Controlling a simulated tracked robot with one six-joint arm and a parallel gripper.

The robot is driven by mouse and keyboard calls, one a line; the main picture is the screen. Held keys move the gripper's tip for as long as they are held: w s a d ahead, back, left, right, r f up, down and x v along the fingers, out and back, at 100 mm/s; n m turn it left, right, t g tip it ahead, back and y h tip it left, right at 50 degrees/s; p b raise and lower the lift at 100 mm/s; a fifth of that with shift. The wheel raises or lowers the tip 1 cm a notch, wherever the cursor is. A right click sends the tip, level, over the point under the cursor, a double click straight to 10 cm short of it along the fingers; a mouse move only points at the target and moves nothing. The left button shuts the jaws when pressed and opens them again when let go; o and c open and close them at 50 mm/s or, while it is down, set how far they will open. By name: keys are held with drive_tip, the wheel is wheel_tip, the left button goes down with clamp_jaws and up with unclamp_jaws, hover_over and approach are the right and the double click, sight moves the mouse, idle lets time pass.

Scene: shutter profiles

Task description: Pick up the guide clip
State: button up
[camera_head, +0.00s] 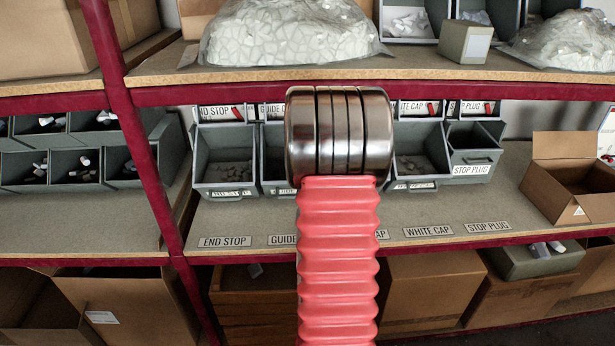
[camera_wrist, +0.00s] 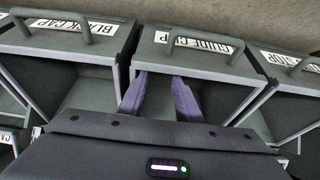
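The bin labelled GUIDE CLIP (camera_wrist: 205,62) is in the middle of the wrist view, its label upside down. My gripper (camera_wrist: 161,76) has two purple fingers apart, with nothing visible between them. The fingers reach over or into this bin; how deep I cannot tell. No guide clip can be made out in the wrist view. In the head view the guide bin (camera_head: 274,187) is mostly hidden behind my red and steel arm, which also hides my gripper.
In the head view, the END STOP bin (camera_head: 228,190) holds dull parts. An open carton (camera_head: 565,190) stands at right. The upper shelf edge (camera_head: 480,92) runs above the bins.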

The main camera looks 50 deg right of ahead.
drive_tip(key=shift+x, duration=0.9)
drive_tip(key=shift+x, duration=2.6)
drive_tip(key=shift+w, duration=0.1)
drive_tip(key=shift+a, duration=0.1)
drive_tip(key=shift+c, duration=0.4)
clamp_jaws()
